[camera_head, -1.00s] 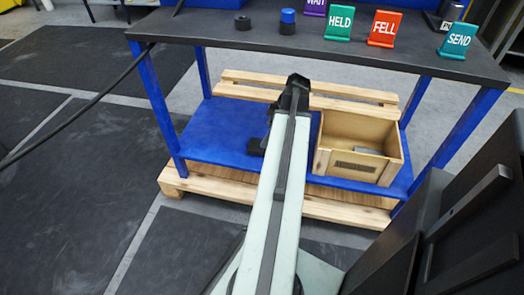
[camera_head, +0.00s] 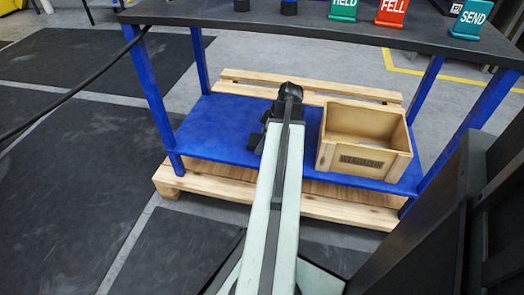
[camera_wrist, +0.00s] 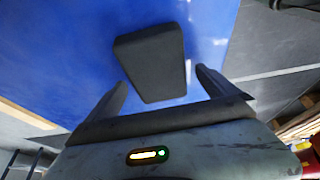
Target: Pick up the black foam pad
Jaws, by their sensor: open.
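The black foam pad (camera_wrist: 150,62) lies on the blue lower shelf (camera_wrist: 75,55) in the wrist view. It looks like a dark block with rounded corners. My gripper (camera_wrist: 162,80) is open, with one finger to the left of the pad's near end and one to the right. Gaps of blue show between pad and fingers, so neither appears to touch it. In the head view my arm reaches over the blue shelf (camera_head: 215,130). A dark shape shows left of my arm there; I cannot tell whether it is pad or gripper.
A wooden crate (camera_head: 362,162) stands on the shelf right of my arm. The black tabletop (camera_head: 270,28) is above, with HELD, FELL (camera_head: 391,12) and SEND (camera_head: 470,20) signs. Blue legs (camera_head: 152,100) bound the shelf. The shelf's left part is clear.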

